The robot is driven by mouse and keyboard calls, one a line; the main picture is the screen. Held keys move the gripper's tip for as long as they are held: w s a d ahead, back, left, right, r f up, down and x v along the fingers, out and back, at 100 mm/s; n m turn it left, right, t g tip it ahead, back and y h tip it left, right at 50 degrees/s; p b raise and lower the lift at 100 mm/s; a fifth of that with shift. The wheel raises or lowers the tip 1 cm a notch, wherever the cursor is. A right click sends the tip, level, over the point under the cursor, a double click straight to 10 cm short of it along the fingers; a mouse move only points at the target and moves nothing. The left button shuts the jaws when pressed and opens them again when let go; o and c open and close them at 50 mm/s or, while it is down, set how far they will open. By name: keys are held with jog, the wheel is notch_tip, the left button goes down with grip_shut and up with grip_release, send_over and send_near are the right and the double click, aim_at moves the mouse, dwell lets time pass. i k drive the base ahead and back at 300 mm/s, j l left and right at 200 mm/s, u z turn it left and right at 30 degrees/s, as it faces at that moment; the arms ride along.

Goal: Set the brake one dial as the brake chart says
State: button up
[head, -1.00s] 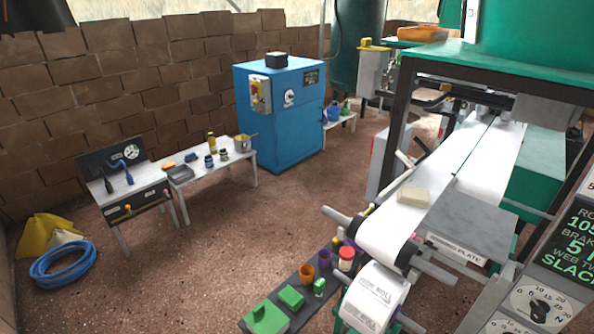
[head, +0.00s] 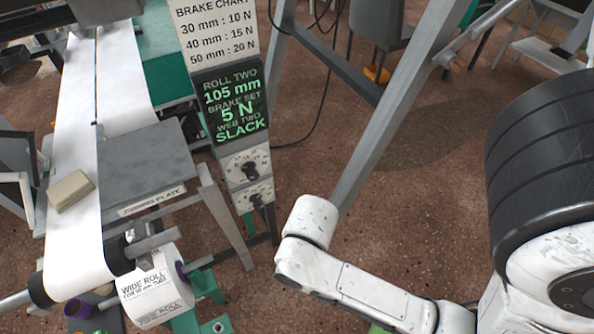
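The brake chart (head: 217,36) is a white panel at the top centre of the head view. It reads 30 mm : 10 N, 40 mm : 15 N and 50 mm : 20 N. Two white dials with black knobs sit on the column below, an upper dial (head: 238,166) and a lower dial (head: 246,201). Their pointers and any names are too small to read, so I cannot tell which is brake one. My gripper is not in view; only white links of my arm show at the lower right.
A dark display (head: 231,102) reads roll two 105 mm, brake set 5 N, web two slack. A wide roll (head: 153,288) hangs under the white web (head: 72,230). Slanted grey frame legs (head: 385,115) stand right of the dials.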

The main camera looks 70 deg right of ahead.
aim_at(259, 204)
jog(key=z, duration=0.8)
jog(key=k+l+u, duration=0.4)
jog(key=k+l, duration=0.2)
jog(key=l, duration=0.15)
